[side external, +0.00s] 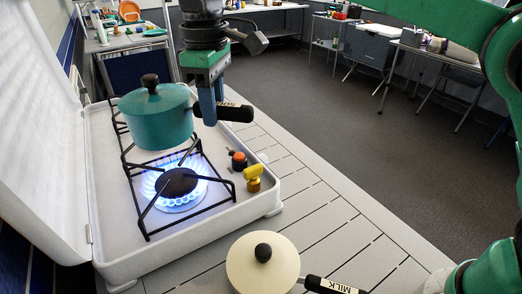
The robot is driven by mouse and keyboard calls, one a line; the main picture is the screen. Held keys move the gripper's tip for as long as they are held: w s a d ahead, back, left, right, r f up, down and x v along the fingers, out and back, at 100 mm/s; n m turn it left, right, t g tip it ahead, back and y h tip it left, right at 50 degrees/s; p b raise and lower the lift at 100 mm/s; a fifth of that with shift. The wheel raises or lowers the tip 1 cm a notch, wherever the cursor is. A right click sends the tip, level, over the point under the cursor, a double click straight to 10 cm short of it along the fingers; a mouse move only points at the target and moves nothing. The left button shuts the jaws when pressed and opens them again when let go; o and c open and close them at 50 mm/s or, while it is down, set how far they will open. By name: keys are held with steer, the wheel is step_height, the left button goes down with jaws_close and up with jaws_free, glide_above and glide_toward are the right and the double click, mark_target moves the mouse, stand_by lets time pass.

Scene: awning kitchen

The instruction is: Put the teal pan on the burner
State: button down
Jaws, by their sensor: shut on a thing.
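The teal pan (156,118) has a lid with a black knob and a short black handle (235,112) pointing right. It is at the rear part of the white camp stove, above or on the black grate; I cannot tell whether it touches. My gripper (208,110) points down and is shut on the pan's handle. The front burner (179,183) is lit with a ring of blue flame and has nothing on it. The rear burner is hidden behind the pan.
A cream pan (262,264) with a black knob and handle stands on the slatted table (330,235) in front. The stove's raised white lid (42,120) is at left. Orange and yellow knobs (253,176) stick up at its right edge. The right slats are clear.

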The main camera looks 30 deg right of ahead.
steer(key=shift+a+f, duration=0.1)
steer(key=shift+f, duration=3.75)
steer(key=c, duration=0.7)
jaws_free()
steer(key=shift+f, duration=0.1)
